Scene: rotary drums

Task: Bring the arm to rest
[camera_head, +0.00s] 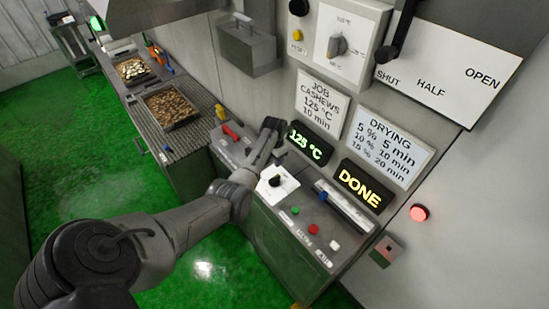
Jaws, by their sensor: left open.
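My left arm (160,225) reaches in from the lower left over the green floor. Its gripper (272,127) is above the control console, close to the green 125 °C display (311,146). The gripper is open, with nothing visible between its fingers; whether it touches the panel I cannot tell. My right gripper is not in view.
Beside the gripper are a white dial plate (276,186) with a black knob and a yellow DONE display (359,185). A lever (397,32) hangs by the SHUT end of its scale. A nut tray (171,106) stands on the grated bench. Open floor lies left.

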